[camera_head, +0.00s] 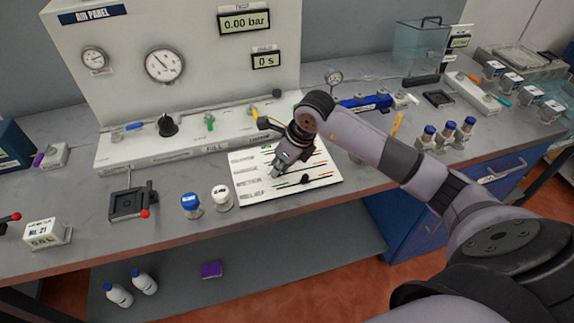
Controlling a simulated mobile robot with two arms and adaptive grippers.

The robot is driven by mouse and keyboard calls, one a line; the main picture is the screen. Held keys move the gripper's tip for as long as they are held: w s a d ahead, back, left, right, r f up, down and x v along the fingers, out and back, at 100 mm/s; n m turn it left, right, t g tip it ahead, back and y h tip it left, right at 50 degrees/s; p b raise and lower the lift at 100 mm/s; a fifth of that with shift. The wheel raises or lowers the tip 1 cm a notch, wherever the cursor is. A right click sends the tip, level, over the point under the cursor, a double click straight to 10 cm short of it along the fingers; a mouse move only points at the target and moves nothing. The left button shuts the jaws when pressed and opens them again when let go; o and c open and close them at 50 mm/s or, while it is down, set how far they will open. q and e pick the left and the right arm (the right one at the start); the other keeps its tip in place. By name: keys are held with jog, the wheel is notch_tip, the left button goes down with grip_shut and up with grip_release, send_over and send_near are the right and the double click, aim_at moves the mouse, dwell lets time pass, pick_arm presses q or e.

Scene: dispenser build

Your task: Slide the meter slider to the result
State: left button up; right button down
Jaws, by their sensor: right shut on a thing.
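A white meter board (325,180) with several rows of printed labels and slots with coloured marks lies on the bench near its front edge. A small black slider knob (305,179) sits on the lowest row, about mid-length. My right gripper (277,171) reaches down over the left-middle part of the board from the right. It is shut on a small part at the board, seemingly a slider knob, which its fingers hide. Which row that knob belongs to cannot be told. My left gripper is not in view.
The air panel (190,50) behind has gauges and displays reading 0.00 bar and 0 s. Left of the board stand a white-capped jar (221,198) and a blue-capped jar (190,205). Several blue-capped vials (447,132) stand to the right, beyond my arm.

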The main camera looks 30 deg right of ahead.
jog(key=shift+w+a+r, duration=0.1)
jog(key=c, duration=1.8)
grip_release()
jog(key=shift+a, duration=0.15)
jog(key=shift+r, duration=0.25)
jog(key=v, duration=1.1)
jog(key=shift+r, duration=0.2)
